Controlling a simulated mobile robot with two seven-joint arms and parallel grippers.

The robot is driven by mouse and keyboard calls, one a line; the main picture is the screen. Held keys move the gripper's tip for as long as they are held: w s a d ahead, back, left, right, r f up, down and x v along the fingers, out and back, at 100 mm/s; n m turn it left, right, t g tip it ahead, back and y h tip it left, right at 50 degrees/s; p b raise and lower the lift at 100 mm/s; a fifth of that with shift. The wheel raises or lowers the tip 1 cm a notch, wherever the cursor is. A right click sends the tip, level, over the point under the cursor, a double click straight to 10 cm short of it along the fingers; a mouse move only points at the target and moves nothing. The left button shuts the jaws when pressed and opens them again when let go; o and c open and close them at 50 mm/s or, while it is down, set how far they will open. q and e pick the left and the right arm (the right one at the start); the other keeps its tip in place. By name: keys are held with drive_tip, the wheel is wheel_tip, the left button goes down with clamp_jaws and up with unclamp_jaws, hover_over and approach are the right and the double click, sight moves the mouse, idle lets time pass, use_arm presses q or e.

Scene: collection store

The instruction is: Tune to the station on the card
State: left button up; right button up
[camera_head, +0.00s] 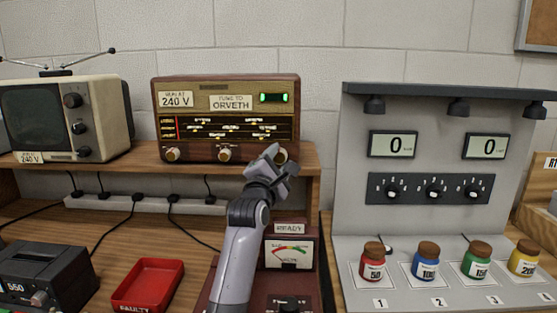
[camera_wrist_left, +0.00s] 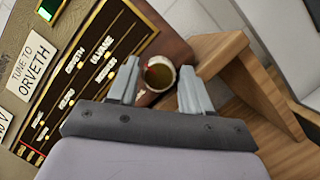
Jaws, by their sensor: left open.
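The wooden radio (camera_head: 226,86) stands on the shelf at the back. Its card (camera_head: 231,103) reads "TUNE TO ORVETH"; the card also shows in the left wrist view (camera_wrist_left: 32,66). The dark dial (camera_head: 222,128) has several station names and a red pointer (camera_head: 177,128) at its left end. A green light (camera_head: 273,98) glows at upper right. My left gripper (camera_head: 281,160) is open in front of the right knob (camera_head: 280,156), which it partly hides. In the left wrist view that knob (camera_wrist_left: 159,74) appears between the fingertips; contact cannot be told. My right gripper is not seen.
The shelf (camera_head: 140,160) holds a television (camera_head: 68,117) at left. Below it are a power strip (camera_head: 143,204), a red tray (camera_head: 148,286) and a meter (camera_head: 291,250) reading "READY". A grey panel (camera_head: 440,150) with several coloured jars stands at right.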

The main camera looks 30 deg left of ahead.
use_arm(q)
drive_tip(key=shift+w, duration=0.1)
drive_tip(key=c, duration=0.8)
drive_tip(key=shift+o, duration=0.2)
